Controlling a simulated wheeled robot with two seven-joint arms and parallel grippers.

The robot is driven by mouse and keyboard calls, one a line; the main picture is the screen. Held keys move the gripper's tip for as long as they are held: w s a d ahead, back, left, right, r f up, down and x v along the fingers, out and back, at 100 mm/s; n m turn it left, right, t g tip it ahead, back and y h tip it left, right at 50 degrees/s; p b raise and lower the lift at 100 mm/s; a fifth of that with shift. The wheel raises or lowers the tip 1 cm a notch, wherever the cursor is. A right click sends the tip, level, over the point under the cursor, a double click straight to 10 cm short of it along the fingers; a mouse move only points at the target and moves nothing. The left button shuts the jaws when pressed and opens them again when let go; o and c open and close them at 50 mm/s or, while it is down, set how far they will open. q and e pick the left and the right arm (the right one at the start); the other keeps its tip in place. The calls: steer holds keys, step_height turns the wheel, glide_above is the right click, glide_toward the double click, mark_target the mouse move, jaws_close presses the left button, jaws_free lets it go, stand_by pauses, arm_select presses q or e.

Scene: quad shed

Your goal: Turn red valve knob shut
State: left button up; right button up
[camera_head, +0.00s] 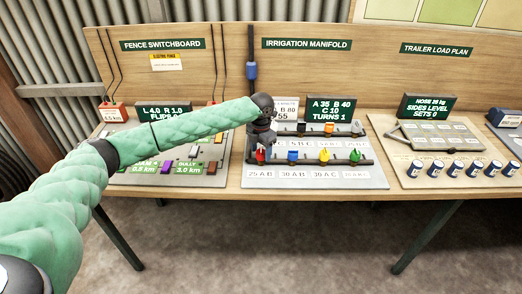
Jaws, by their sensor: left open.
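The red valve knob (260,156) is at the left end of the front pipe on the irrigation manifold board (318,183). My left gripper (261,149) comes in from the left and points down right over the red knob. Its fingers are open and partly cover the knob and the left ends of the pipes. I cannot tell whether the fingers touch the knob. A blue knob (293,156), a yellow knob (324,155) and a green knob (355,155) follow to the right on the front pipe. My right gripper is not in view.
An orange knob (328,129) and dark knobs sit on the rear pipe. A sign reading "A 35 B 40 C 10 TURNS 1" (331,108) stands behind. The fence switchboard is left, under my arm. Several small cans (458,168) line the trailer board at right.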

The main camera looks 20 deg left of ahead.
mark_target(261, 149)
arm_select(q)
steer(key=shift+r, duration=0.15)
steer(key=shift+r+b, duration=1.35)
steer(key=shift+r, duration=2.4)
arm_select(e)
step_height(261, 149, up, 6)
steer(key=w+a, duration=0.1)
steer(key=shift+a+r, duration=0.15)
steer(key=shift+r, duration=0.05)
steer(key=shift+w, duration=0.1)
